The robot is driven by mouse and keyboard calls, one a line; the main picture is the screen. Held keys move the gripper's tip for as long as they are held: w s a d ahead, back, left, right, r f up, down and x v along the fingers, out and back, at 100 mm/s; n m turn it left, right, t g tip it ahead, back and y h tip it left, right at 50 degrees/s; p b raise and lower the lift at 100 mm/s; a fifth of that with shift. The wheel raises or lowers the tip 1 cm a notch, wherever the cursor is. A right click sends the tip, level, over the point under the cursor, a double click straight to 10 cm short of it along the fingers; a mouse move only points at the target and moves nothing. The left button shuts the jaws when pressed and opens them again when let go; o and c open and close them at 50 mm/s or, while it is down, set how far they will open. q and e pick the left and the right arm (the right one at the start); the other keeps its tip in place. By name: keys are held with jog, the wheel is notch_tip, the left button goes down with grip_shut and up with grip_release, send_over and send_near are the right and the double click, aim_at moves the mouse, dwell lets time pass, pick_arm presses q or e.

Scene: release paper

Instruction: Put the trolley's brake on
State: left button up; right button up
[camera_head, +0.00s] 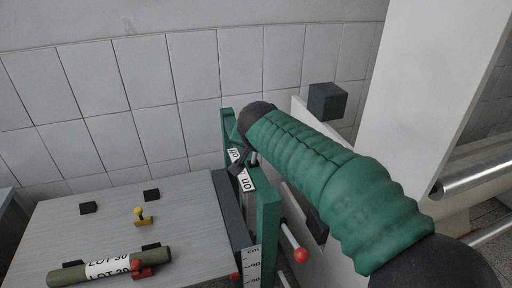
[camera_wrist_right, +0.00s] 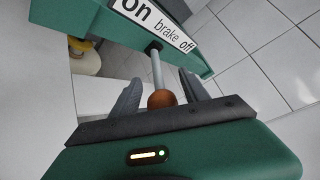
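The trolley's brake lever is a grey rod with an orange-brown knob (camera_wrist_right: 162,98). It rises from a slot beside a white label (camera_wrist_right: 153,24) reading "on", "brake", "off". The rod's foot stands near the middle of the label, nearer "on" than "off". My right gripper (camera_wrist_right: 161,80) is open, with one finger on each side of the knob and small gaps showing. In the head view my green right arm reaches in from the right to the trolley's green end frame (camera_head: 268,215) and hides most of the lever. My left gripper is not in view.
A red-knobbed rod (camera_head: 297,246) sticks out right of the end frame. A white panel (camera_head: 425,80) stands at the right, and a tiled wall behind.

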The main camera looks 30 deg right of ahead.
jog(key=v, duration=1.6)
jog(key=shift+a+r+b, duration=0.2)
jog(key=shift+r+b, duration=0.05)
jog(key=shift+b, duration=0.1)
jog(key=shift+s+f, duration=0.1)
jog(key=shift+s, duration=0.05)
